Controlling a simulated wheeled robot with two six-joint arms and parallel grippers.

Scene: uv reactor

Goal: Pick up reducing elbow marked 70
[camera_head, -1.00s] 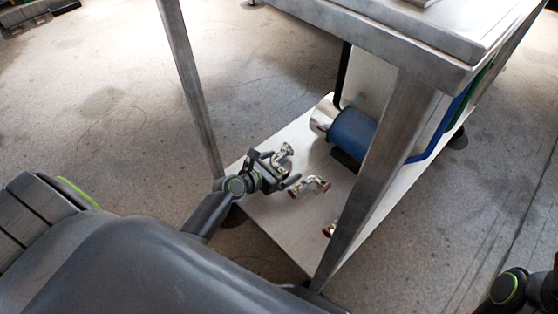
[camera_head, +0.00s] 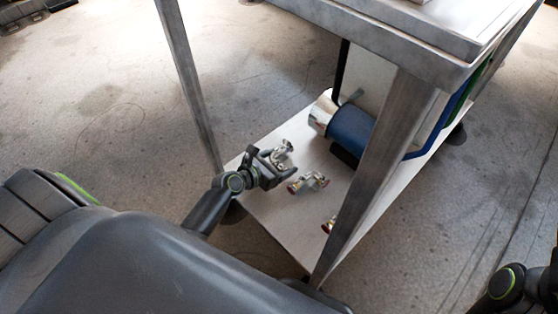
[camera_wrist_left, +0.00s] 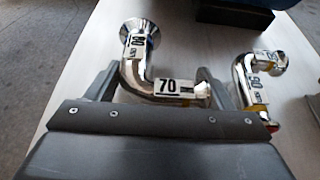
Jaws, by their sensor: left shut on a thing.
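The reducing elbow marked 70 (camera_wrist_left: 150,80) is a shiny metal bent pipe with a flared end. Its 70 label faces the left wrist view, and a second label near the flare is hard to read. In the head view the elbow (camera_head: 282,151) is at the lower shelf of the metal table. My left gripper (camera_head: 275,163) is shut on it; in the left wrist view the fingers (camera_wrist_left: 158,92) are on either side of its labelled arm. Whether it touches the shelf is unclear. My right gripper is out of view.
A second metal elbow (camera_head: 309,183) lies on the shelf (camera_head: 270,215) close by; it also shows in the left wrist view (camera_wrist_left: 256,82). A blue and silver cylinder (camera_head: 350,130) lies behind.

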